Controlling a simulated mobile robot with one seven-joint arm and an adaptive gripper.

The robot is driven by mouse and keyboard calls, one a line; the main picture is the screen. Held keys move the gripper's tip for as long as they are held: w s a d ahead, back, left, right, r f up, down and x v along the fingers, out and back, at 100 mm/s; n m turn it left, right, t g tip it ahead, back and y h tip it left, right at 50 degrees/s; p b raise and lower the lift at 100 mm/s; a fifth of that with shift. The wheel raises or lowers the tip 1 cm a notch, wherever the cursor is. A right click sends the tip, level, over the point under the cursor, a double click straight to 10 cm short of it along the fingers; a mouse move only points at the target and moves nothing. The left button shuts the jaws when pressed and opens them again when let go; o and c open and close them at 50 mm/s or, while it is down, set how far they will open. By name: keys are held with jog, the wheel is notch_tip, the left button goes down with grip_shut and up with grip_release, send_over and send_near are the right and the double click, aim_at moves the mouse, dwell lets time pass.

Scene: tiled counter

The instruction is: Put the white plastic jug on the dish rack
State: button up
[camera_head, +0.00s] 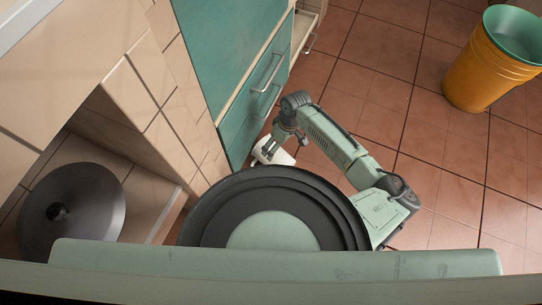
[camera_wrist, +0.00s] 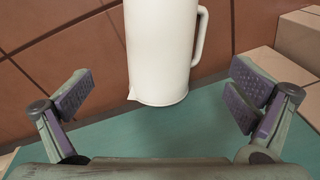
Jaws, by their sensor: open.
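The white plastic jug (camera_wrist: 160,50) is at the upper middle of the wrist view, with its handle at the right and a pointed spout at the lower left. Its far end is cut off by the frame. In the head view, the jug (camera_head: 278,156) shows as a small white shape beside the teal cabinet, partly covered by my gripper (camera_head: 271,145). In the wrist view my gripper (camera_wrist: 163,93) is open, with one finger on each side of the jug and clear gaps to both. I cannot tell what supports the jug. No dish rack is recognisable.
The teal cabinet (camera_head: 228,45) with metal handles stands close to my gripper. A yellow bin (camera_head: 482,75) with a green inside stands at the upper right. A dark round disc (camera_head: 85,190) lies in a tiled recess at left. Brown tiled floor (camera_head: 400,50) is open to the right.

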aim_at(277, 153)
jog(key=f, duration=0.3)
jog(key=f+b, duration=0.1)
jog(key=f, duration=0.1)
jog(key=shift+s+a, duration=0.25)
jog(key=shift+a, duration=0.1)
jog(key=shift+w+a+f+b, duration=0.15)
jog(key=shift+f+b, duration=0.1)
jog(key=shift+f, duration=0.55)
jog(key=shift+s+a+f+b, duration=0.1)
jog(key=shift+a+f+b, duration=0.15)
jog(key=shift+f, duration=0.55)
jog(key=shift+w+a+f+b, duration=0.1)
jog(key=shift+f+b, duration=0.2)
jog(key=shift+f, duration=0.5)
jog(key=shift+f, duration=0.25)
jog(key=shift+c, duration=0.6)
jog(key=c, duration=1.2)
jog(key=shift+r, duration=0.15)
